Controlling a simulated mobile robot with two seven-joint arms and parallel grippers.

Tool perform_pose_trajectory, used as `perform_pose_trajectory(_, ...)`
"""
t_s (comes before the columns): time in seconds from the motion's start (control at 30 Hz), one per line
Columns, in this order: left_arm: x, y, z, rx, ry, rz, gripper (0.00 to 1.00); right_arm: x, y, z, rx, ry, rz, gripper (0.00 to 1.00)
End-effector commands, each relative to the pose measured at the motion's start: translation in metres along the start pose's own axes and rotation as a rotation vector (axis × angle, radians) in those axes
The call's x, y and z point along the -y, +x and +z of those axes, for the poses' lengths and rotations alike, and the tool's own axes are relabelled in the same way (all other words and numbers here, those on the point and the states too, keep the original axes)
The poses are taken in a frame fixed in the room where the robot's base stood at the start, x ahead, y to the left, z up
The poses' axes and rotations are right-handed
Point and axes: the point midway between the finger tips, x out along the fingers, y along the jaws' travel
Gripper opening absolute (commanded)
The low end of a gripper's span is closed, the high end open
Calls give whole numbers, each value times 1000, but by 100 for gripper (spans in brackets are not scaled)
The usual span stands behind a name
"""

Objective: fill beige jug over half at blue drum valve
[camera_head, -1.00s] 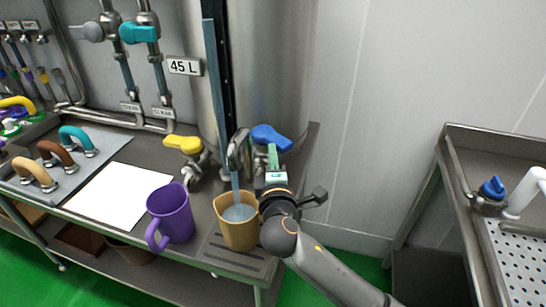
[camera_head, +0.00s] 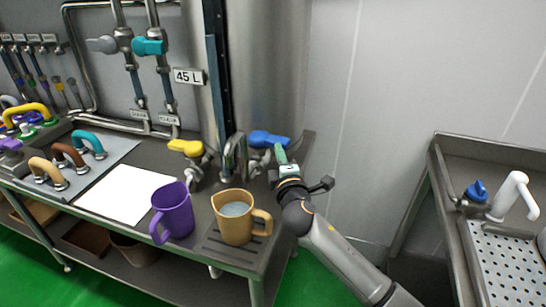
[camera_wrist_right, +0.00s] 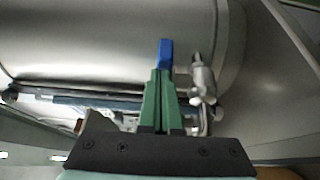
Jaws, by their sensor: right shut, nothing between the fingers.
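The beige jug (camera_head: 232,231) stands upright on the grated drip tray (camera_head: 246,257) under the drum's metal spout (camera_head: 235,150). It holds clear liquid (camera_head: 235,209) with the surface in its upper part, and no stream shows from the spout. The blue valve handle (camera_head: 268,138) is beside the spout on the steel drum (camera_head: 270,70). My right gripper (camera_head: 281,153) is shut and empty, its green fingertips close to the handle. In the right wrist view, the shut fingers (camera_wrist_right: 161,85) point at the blue handle (camera_wrist_right: 165,52); I cannot tell whether they touch.
A purple jug (camera_head: 175,213) stands left of the beige jug, next to a white sheet (camera_head: 120,195). A yellow valve (camera_head: 187,148) sits left of the spout. A sink (camera_head: 505,250) with a white tap (camera_head: 515,195) is at the right, beyond a floor gap.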

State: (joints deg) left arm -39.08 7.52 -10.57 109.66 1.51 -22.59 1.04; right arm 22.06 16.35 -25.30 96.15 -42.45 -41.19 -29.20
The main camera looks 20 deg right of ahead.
Motion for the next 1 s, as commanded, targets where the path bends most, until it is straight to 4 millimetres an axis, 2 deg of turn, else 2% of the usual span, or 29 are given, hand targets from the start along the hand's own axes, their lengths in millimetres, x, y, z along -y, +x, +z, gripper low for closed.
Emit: perform_pose_trajectory(1.0,0,-2,-5,-5,1,-1,50,-1,6,13,9,-3,2,0)
